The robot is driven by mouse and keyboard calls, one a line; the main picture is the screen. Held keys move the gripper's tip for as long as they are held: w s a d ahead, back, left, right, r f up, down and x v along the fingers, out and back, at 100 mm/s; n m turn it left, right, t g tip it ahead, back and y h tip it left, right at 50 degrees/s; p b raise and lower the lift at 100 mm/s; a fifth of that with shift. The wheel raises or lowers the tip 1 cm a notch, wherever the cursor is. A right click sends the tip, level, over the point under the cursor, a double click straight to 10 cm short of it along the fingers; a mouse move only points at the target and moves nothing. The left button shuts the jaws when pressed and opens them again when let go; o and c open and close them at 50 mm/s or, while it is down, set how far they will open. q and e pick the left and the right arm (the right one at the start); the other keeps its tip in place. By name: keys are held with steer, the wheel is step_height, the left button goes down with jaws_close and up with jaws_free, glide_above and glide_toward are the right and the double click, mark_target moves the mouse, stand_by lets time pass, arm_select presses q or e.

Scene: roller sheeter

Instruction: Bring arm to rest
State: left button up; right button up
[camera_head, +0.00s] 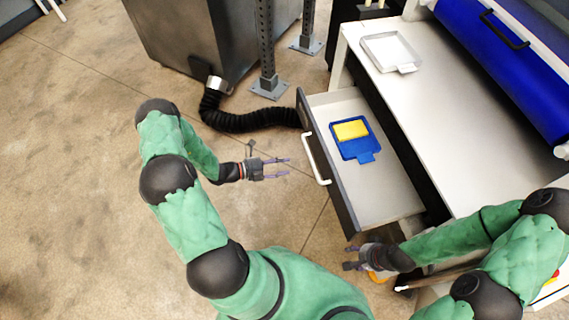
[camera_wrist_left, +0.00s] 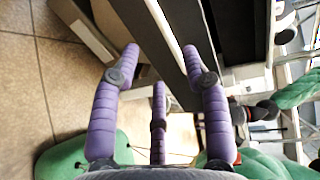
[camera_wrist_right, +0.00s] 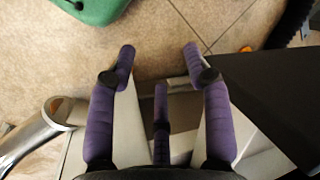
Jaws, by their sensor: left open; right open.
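My left gripper (camera_head: 277,169) is open and empty, held over the floor to the left of the open drawer's white handle (camera_head: 315,158). Its purple fingers are spread in the left wrist view (camera_wrist_left: 160,60). My right gripper (camera_head: 352,257) is open and empty near the front right corner of the drawer (camera_head: 385,195). Its purple fingers are apart in the right wrist view (camera_wrist_right: 160,60). Both arms have green sleeves and black joints.
The pulled-out drawer holds a blue tray (camera_head: 366,156) with a yellow block (camera_head: 351,129) on it. A white tray (camera_head: 391,51) lies on the white table (camera_head: 455,140) beside a blue roller (camera_head: 505,60). A black hose (camera_head: 250,122) crosses the floor. Open floor lies left.

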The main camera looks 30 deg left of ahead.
stand_by(0.4)
arm_select(q)
steer(key=s+d+f+m+g+y, duration=0.35)
steer(key=s+d+m+g, duration=0.45)
steer(key=m, duration=0.8)
steer(key=s+d+f+m+g+y, duration=0.2)
steer(key=s+d+f+m+g, duration=0.2)
steer(key=s+d+m+g, duration=0.85)
steer(key=w+a+m+t, duration=0.1)
steer(key=w+m+t, duration=0.1)
steer(key=m+t, duration=0.3)
steer(key=w+a+r+m+t+y, duration=0.1)
steer(key=w+m+t, duration=0.2)
steer(key=m, duration=0.6)
steer(key=shift+w+a+r+t, duration=0.2)
steer(key=shift+a+r+t, duration=0.1)
steer(key=shift+t, duration=0.55)
